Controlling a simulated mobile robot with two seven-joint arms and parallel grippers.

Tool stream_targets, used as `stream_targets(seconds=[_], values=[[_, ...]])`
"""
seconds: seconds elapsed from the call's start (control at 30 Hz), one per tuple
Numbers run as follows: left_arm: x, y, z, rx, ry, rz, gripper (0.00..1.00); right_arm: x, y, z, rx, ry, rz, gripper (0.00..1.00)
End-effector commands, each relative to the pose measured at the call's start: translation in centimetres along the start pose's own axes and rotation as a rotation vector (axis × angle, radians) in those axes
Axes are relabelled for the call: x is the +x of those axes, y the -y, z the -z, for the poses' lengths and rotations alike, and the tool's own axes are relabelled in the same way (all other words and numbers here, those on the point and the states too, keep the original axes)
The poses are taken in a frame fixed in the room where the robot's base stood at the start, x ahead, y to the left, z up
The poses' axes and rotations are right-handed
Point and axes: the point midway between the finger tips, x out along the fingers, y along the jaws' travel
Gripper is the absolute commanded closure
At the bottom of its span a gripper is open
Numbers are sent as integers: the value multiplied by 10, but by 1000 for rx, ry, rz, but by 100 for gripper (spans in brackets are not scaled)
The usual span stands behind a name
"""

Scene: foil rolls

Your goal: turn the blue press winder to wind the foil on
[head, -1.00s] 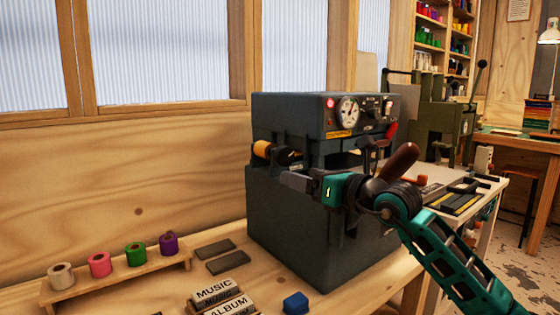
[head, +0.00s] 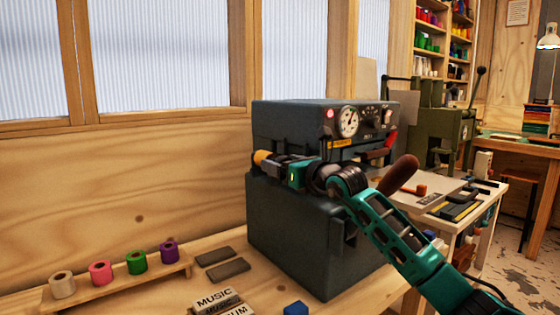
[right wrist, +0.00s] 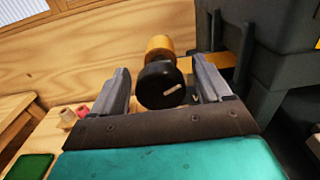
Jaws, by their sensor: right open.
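The blue-grey press (head: 300,235) stands on the wooden bench, with a dial on its upper front. A gold foil roll (head: 260,157) sits on its left side. In the right wrist view, the winder is a round black knob (right wrist: 160,86) with a white mark, in front of the gold roll (right wrist: 159,45). My right gripper (head: 270,165) is at the winder, its jaws open, one on each side of the knob with gaps showing. In the head view my gripper mostly hides the knob. My left gripper is not in view.
A wooden rack (head: 120,284) with white, pink, green and purple rolls stands at lower left. A green press (head: 437,135) stands behind at right.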

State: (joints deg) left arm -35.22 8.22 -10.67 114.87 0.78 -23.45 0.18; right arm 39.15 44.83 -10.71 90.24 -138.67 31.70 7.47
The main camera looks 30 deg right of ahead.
Motion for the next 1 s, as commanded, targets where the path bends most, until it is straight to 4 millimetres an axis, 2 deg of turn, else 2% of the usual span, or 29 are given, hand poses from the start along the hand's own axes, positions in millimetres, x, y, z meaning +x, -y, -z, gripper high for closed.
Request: stream_targets(seconds=[0.2,0.5,1.0], values=[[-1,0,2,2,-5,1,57,14,0,0,1,1,0,23],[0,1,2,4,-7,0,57,15,0,0,0,0,-1,23],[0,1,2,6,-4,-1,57,15,0,0,0,-1,-1,69]])
